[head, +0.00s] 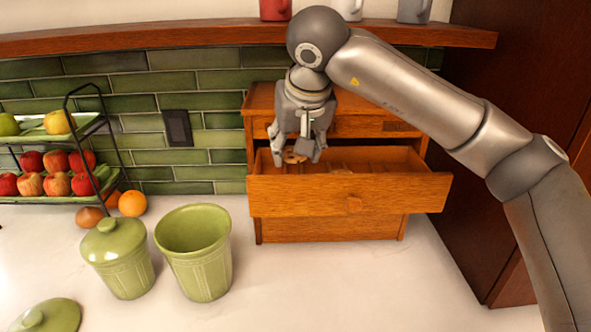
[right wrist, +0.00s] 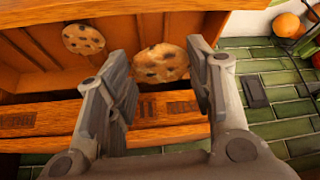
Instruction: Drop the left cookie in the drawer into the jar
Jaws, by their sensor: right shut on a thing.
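My right gripper (head: 297,158) is over the left part of the open drawer (head: 400,192), its fingers pointing down. It is shut on the left cookie (right wrist: 162,64), a round chocolate-chip cookie between the fingertips in the right wrist view. In the head view the fingers mostly hide this cookie. A second cookie (right wrist: 84,39) lies in the drawer, apart from the gripper. The open green jar (head: 200,268) stands on the counter to the left of the drawer, without a lid. My left gripper is not in view.
A lidded green jar (head: 118,262) stands left of the open jar. A loose green lid (head: 52,316) lies at the front left. A fruit rack (head: 62,196) and an orange (head: 132,203) are at the back left. A shelf (head: 150,36) with mugs runs above. The counter's front right is clear.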

